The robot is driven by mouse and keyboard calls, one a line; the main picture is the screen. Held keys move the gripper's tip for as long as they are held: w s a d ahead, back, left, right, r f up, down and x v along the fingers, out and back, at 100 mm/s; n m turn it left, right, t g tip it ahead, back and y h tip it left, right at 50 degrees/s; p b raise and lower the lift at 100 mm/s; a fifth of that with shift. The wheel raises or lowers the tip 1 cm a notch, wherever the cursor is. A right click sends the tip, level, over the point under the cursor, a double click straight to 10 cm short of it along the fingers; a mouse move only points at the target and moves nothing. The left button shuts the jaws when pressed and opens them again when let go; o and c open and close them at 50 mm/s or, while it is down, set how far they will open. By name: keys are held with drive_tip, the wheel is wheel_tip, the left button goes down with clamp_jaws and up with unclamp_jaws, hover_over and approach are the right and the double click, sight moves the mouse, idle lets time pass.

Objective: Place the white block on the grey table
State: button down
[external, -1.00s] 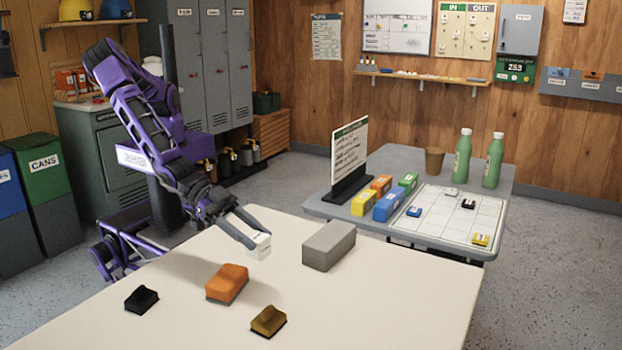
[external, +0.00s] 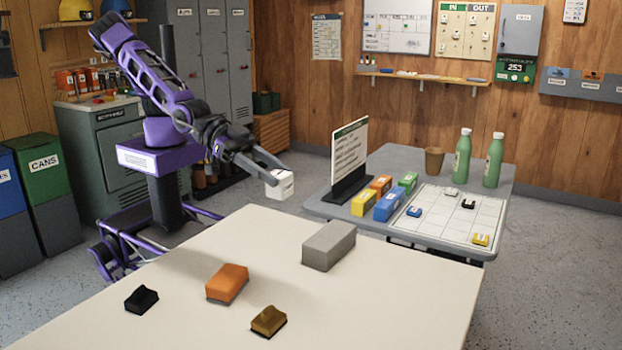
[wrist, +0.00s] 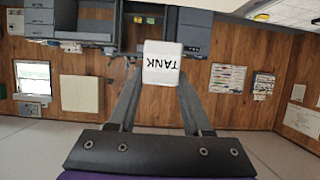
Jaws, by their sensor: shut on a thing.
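The white block (external: 280,184) is held at the tips of my gripper (external: 272,174), in the air above the far edge of the cream table. In the wrist view the white block (wrist: 162,62) sits between the two fingers of my gripper (wrist: 160,85) and shows the word "TANK", upside down. The grey table (external: 330,207) stands behind and to the right of the cream table. The block is left of the grey table in the external view and apart from it.
The grey table bears a sign (external: 349,155), coloured boxes (external: 388,206), a white grid sheet (external: 455,233), a brown cup (external: 434,161) and two green bottles (external: 463,156). The cream table (external: 370,300) holds a grey block (external: 329,245), an orange block (external: 227,282) and two small dark blocks.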

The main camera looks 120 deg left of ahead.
drive_tip(key=w+a+r, duration=0.4)
drive_tip(key=w+a, duration=0.8)
drive_tip(key=a, duration=0.5)
drive_tip(key=w+a+b, duration=0.1)
drive_tip(key=w+a, duration=0.1)
drive_tip(key=a, duration=1.1)
drive_tip(key=w+a+b, duration=0.1)
drive_tip(key=w+a, duration=0.1)
drive_tip(key=a, duration=1.1)
drive_tip(key=s+a+f+b, duration=0.15)
drive_tip(key=s+a, duration=0.35)
drive_tip(key=a, duration=0.6)
drive_tip(key=s+a+f+p, duration=0.1)
drive_tip(key=s+a+f, duration=0.1)
drive_tip(key=s+a, duration=0.6)
drive_tip(key=s+a+f+b, duration=0.1)
drive_tip(key=s+a+f, duration=0.15)
drive_tip(key=a, duration=1.05)
drive_tip(key=f, duration=1)
drive_tip(key=s+f+b, duration=0.1)
drive_tip(key=f, duration=0.4)
drive_tip(key=shift+a+f, duration=0.1)
drive_tip(key=shift+f, duration=0.25)
drive_tip(key=shift+f+b, duration=0.4)
drive_tip(key=shift+f, duration=1.75)
drive_tip(key=shift+f, duration=0.1)
